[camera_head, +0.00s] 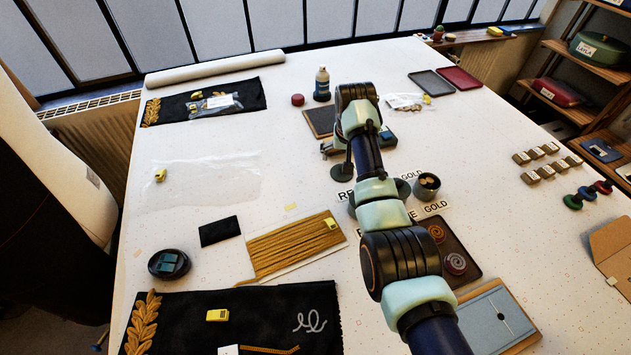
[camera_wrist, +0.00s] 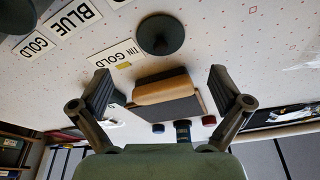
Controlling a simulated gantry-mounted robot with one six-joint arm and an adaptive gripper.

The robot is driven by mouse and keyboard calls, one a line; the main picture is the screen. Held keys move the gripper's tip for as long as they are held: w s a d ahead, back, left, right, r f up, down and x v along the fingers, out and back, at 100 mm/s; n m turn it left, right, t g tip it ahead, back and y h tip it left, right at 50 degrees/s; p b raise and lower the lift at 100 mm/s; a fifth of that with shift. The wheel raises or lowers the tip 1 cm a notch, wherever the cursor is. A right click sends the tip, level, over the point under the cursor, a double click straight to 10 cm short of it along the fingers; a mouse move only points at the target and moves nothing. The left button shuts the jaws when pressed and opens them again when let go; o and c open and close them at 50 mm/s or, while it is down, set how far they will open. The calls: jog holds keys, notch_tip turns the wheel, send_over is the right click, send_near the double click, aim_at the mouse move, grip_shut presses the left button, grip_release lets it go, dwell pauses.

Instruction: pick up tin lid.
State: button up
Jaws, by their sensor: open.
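In the wrist view a dark round disc with a small raised centre, which looks like the tin lid (camera_wrist: 161,33), lies on the white table beyond my fingertips. My gripper (camera_wrist: 161,88) is open, its two dark fingers wide apart with nothing held. The lid is apart from both fingers. In the head view my arm crosses the table centre and partly hides dark round shapes near the labels; I cannot tell which is the lid. A small open tin (camera_head: 427,186) with gold-coloured contents stands just right of my arm.
A tan block on a dark base (camera_wrist: 163,92) shows between the fingers in the wrist view, farther back. A bottle (camera_head: 322,84) and red jar (camera_head: 298,100) stand behind my gripper. Printed labels (camera_wrist: 74,18) lie near the lid. A dark tray (camera_head: 462,240) lies right of my arm.

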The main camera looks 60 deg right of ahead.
jog(key=shift+b+x, duration=0.4)
jog(key=shift+x, duration=0.75)
jog(key=b+x, duration=0.3)
jog(key=x, duration=0.2)
jog(key=shift+w+d+f, duration=0.1)
jog(key=shift+f, duration=0.1)
jog(key=shift+c, duration=0.2)
grip_shut()
